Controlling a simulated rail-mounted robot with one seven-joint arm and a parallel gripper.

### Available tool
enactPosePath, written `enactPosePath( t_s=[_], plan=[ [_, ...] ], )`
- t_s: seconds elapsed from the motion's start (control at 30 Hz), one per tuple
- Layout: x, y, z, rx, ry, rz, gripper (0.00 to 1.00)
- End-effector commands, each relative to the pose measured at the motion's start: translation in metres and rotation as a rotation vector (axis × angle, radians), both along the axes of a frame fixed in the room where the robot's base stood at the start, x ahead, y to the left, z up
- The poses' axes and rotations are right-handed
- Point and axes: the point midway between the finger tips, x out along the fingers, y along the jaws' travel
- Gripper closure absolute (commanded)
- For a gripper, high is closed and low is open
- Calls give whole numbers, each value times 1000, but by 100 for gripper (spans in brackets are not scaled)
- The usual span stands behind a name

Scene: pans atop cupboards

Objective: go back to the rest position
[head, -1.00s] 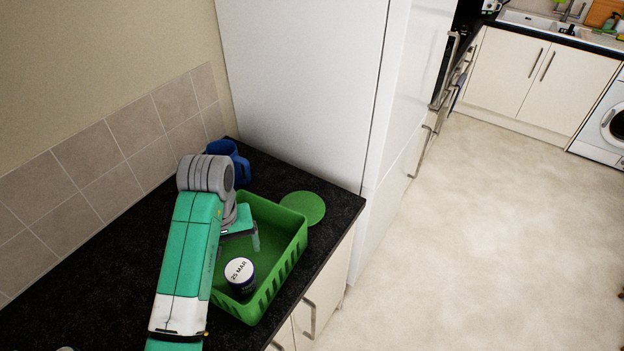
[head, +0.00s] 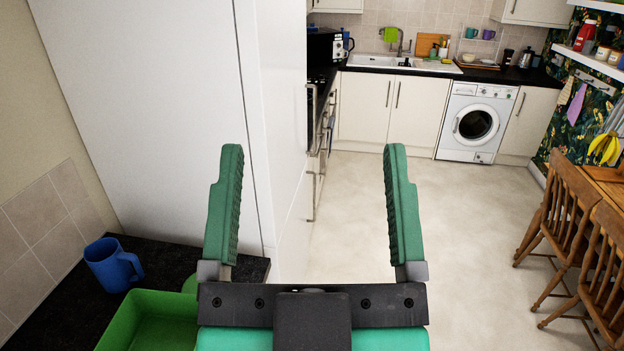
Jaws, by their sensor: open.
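My gripper (head: 314,210) is raised close in front of the head camera. Its two green ridged fingers stand wide apart and point up in the picture, with nothing between them but the view of the floor and the tall white cabinet. It is open and empty. The green basket (head: 146,318) on the dark counter shows only in part at the lower left, cut by the picture's edge and by my gripper. The labelled jar is not in view now.
A blue mug (head: 113,264) stands on the black counter (head: 50,312) by the tiled wall. A tall white cabinet (head: 150,110) rises behind it. The pale floor (head: 470,250) is open. Wooden chairs (head: 560,225) stand at the right, and a washing machine (head: 475,122) at the back.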

Motion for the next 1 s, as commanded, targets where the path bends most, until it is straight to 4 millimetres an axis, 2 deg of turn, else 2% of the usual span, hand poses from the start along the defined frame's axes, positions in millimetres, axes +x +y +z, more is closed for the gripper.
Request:
enactPosePath(
  t_s=[0.17, 0.23, 0.43, 0.5, 0.67, 1.0],
  plan=[
    [1, 0, 0, 0, 2, 0, 17],
    [1, 0, 6, 1, 3, 1, 17],
    [1, 2, 63, 14, 4, 15, 17],
    [1, 2, 76, 19, 4, 19, 17],
    [2, 2, 68, 21, 6, 22, 17],
    [2, 2, 68, 21, 6, 22, 17]
  ],
)
